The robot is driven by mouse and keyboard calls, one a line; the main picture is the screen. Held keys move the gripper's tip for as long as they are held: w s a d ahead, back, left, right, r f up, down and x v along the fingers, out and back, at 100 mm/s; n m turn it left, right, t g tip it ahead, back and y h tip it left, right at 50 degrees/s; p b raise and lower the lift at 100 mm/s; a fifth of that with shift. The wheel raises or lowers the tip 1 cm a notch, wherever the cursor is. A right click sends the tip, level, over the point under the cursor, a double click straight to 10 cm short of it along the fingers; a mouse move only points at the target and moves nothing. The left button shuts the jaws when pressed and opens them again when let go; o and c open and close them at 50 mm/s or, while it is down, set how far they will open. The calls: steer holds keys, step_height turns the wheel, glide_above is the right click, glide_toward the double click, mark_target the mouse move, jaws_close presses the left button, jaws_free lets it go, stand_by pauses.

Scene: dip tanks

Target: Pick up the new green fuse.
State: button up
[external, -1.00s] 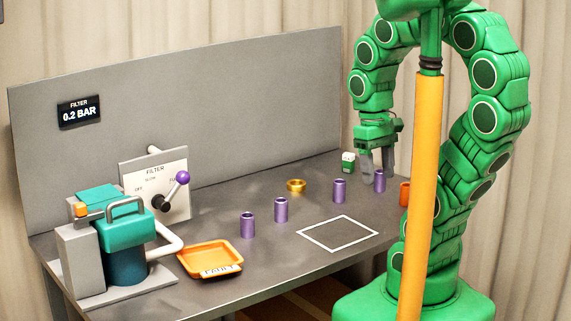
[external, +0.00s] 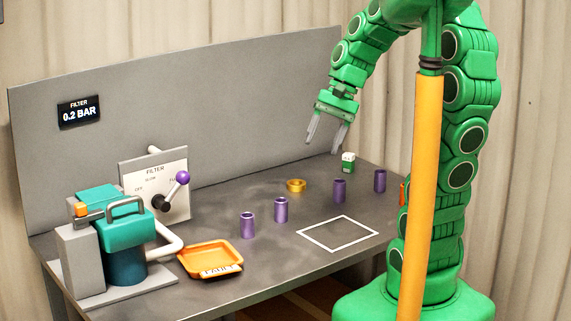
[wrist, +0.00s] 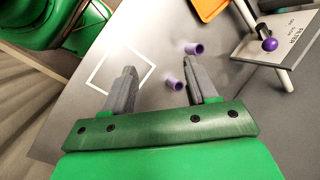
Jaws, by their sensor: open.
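A small green block with a white top (external: 348,162) stands upright on the grey table, toward its back right. It is the only small green item I see on the table, and it fits the green fuse; no label on it is readable. My gripper (external: 322,147) hangs tilted in the air to the left of the block and appears higher than it. The fingers are spread with nothing between them. In the wrist view my gripper (wrist: 160,68) also looks open and empty, and the green block is not visible there.
Several purple cylinders (external: 339,190) and a brass ring (external: 296,185) stand on the table. A white square outline (external: 310,238) is empty. An orange tray (external: 207,262), the filter panel (external: 145,180) with its purple-knobbed lever, and a teal pump (external: 124,262) are at the left.

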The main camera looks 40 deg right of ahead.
steer(key=w+d+r+m+t+y, duration=0.1)
steer(key=w+d+m+t+y, duration=0.15)
steer(key=w+d+m, duration=0.5)
steer(key=w+d+r+m+t+y, duration=0.1)
steer(key=w+d+m+t, duration=0.35)
steer(key=w, duration=0.65)
steer(key=w+d+f+m+t+h, duration=0.1)
steer(key=w+d+m+t+h, duration=0.15)
steer(key=d+m, duration=0.65)
steer(key=w+d+f+m+t+h, duration=0.1)
steer(key=w+d+f+m+t, duration=0.15)
steer(key=d, duration=1.25)
glide_toward(344, 157)
steer(key=w, duration=0.1)
steer(key=w+f, duration=0.1)
steer(key=w, duration=0.1)
steer(key=shift+a+m, duration=0.2)
steer(key=shift+m, duration=0.05)
steer(key=shift+w+f, duration=0.15)
steer(key=shift+f, duration=0.15)
steer(key=shift+x, duration=3.7)
steer(key=shift+d, duration=0.2)
steer(key=shift+c, duration=0.3)
